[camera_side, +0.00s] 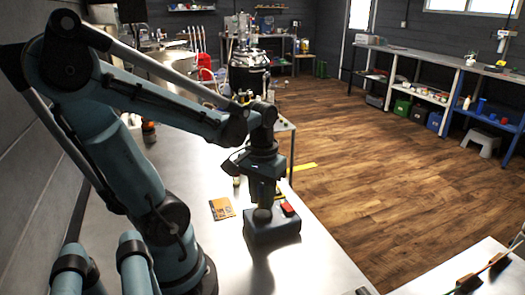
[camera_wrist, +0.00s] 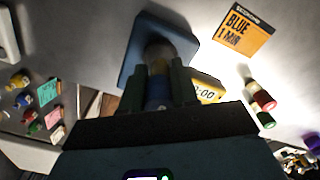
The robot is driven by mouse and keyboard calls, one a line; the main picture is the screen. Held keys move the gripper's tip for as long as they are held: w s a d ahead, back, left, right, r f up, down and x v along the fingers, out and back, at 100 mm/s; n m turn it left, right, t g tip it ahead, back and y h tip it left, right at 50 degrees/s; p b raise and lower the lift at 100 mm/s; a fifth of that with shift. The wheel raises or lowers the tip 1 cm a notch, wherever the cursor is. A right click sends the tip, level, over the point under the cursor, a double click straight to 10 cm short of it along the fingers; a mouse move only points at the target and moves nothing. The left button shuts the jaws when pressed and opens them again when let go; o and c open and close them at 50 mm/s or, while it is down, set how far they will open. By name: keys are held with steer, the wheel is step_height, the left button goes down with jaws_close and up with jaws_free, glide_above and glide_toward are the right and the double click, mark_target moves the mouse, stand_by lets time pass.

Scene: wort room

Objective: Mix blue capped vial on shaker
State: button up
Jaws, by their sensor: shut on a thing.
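My gripper (camera_wrist: 160,70) points down in the wrist view, its two dark green fingers shut on the blue capped vial (camera_wrist: 158,93). Only a blue part of the vial shows between the fingers; the rest is hidden. The shaker is a blue-grey block (camera_wrist: 134,48) with a round top just beyond the fingertips. In the side view my gripper (camera_side: 264,200) is directly over the shaker (camera_side: 272,230), low at its round top. I cannot tell whether the vial touches it. A red part (camera_side: 288,209) shows on the shaker's right side.
An orange card reading "BLUE 1 MIN" (camera_wrist: 243,28) lies beside the shaker. A yellow timer (camera_wrist: 208,90) shows digits ending in ":00". Red capped (camera_wrist: 263,101) and green capped (camera_wrist: 266,120) vials are at right; several small capped vials and coloured notes (camera_wrist: 48,92) at left.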

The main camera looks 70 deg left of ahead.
steer(key=shift+r, duration=2)
